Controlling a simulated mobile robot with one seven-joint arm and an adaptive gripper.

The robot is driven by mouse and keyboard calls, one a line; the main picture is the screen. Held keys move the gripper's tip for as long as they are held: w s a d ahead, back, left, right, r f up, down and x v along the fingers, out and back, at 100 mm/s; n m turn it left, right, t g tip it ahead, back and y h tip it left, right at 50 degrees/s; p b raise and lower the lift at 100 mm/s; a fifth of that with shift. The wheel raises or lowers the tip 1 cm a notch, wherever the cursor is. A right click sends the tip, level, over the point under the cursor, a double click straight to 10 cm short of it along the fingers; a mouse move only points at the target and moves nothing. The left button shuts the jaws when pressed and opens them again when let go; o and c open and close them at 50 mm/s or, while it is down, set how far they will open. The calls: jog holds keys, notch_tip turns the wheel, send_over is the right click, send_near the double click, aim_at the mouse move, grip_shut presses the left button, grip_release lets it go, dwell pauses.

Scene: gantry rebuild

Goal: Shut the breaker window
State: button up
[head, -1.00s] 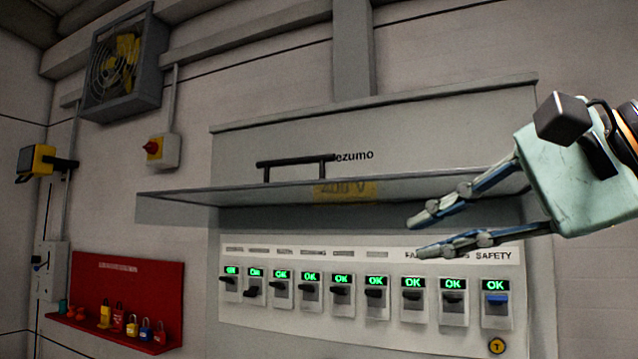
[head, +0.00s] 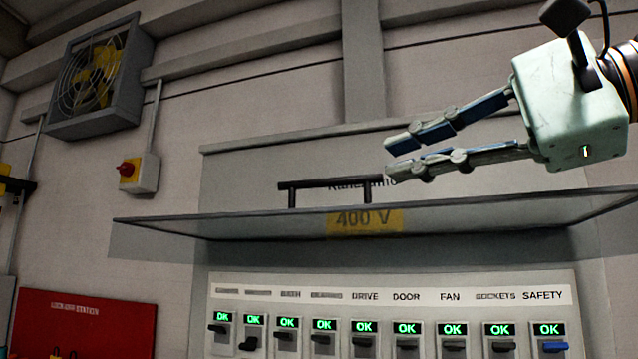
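The breaker window (head: 480,218) is a clear, grey-edged pane with a yellow 400 V label (head: 365,221). It is raised and sticks out from the grey breaker cabinet (head: 235,170), above the row of breakers (head: 364,340). Its black bar handle (head: 325,185) stands on the upper side, near the outer edge. My gripper (head: 387,161) is above the window, to the right of the handle, pointing left. Its two fingers are slightly apart with nothing between them. Fingers and handle look close in the picture, but I cannot tell the depth between them.
Several breakers below show green OK displays. A red lockout board (head: 85,325) hangs at lower left. A red-and-yellow switch box (head: 139,172) and a caged fan (head: 98,80) are on the wall at left.

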aim_at(336, 180)
jog(key=x, duration=1)
jog(key=shift+w+a+p, duration=0.25)
jog(key=shift+p, duration=0.05)
jog(key=shift+c, duration=0.3)
grip_shut()
